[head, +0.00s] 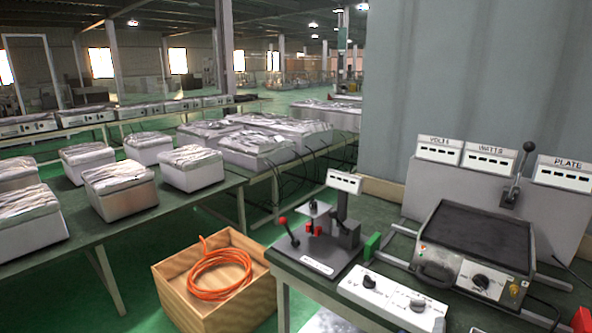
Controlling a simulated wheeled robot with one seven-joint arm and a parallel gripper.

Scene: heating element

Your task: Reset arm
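Neither my arm nor my gripper shows in the head view, so its pose and whether it is open or shut are hidden. On the green bench (300,277) at the lower right stands a heating plate (475,240) with a dark flat top, a front handle and a knob. Left of it is a small black test stand (315,240) with a red-knobbed lever and a small display. A white control box (390,300) with two knobs sits at the bench's front.
An upright grey panel (425,190) with meters and a black-handled lever (520,170) stands behind the plate. A wooden crate (180,290) holding a coiled orange hose (220,275) is on the floor. Tables with wrapped boxes (120,190) fill the left. Green floor is free between the tables.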

